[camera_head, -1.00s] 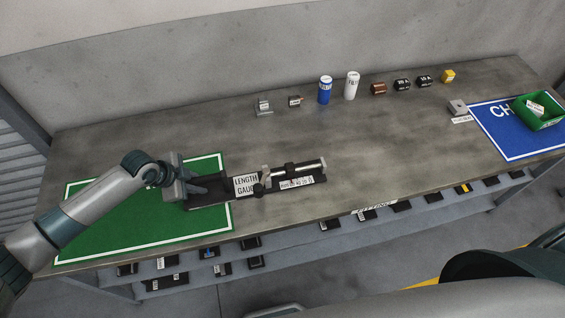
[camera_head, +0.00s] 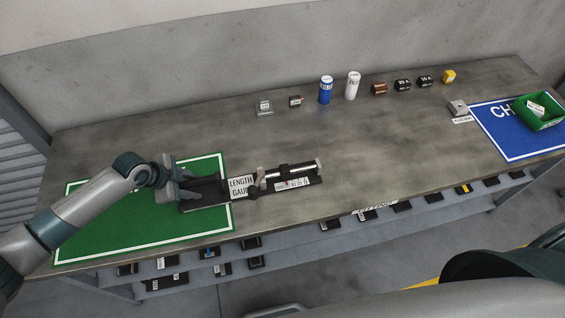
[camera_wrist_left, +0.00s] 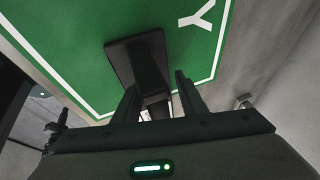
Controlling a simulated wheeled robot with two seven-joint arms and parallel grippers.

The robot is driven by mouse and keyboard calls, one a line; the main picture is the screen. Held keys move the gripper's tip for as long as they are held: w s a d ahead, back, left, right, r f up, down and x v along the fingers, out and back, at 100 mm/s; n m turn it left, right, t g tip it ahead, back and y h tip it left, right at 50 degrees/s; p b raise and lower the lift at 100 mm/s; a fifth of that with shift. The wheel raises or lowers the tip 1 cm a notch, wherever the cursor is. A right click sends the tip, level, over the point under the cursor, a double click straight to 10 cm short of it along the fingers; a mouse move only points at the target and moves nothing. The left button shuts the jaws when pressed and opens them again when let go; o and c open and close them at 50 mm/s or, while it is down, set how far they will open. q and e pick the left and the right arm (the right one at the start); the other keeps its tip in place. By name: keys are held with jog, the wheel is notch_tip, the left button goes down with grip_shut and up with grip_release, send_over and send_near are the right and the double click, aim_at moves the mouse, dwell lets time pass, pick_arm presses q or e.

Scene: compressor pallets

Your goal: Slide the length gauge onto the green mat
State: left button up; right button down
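The length gauge (camera_head: 292,185) is a long black fixture with a white label and a silver rod along its right part. Its dark left plate lies over the right edge of the green mat (camera_head: 110,235); the labelled part and the rod are on bare table to the right. My left gripper (camera_head: 195,188) is low at the gauge's left part, with its fingers around a dark part of it. The left wrist view shows the two fingers (camera_wrist_left: 158,95) with the gauge's dark plate (camera_wrist_left: 135,60) over the mat (camera_wrist_left: 85,45); the contact is partly hidden. My right gripper is out of view.
A blue can (camera_head: 326,92), a white can (camera_head: 352,86) and several small parts stand along the back. A blue mat (camera_head: 515,140) with a green bin (camera_head: 541,118) is at the right. The table between gauge and back row is clear. A shelf with dark parts runs below the front edge.

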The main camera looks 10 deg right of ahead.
pick_arm(q)
jog(key=shift+s+f, duration=0.1)
jog(key=shift+s, duration=0.1)
jog(key=shift+a+r, duration=0.2)
jog(key=shift+r, duration=0.35)
jog(key=v, duration=1.1)
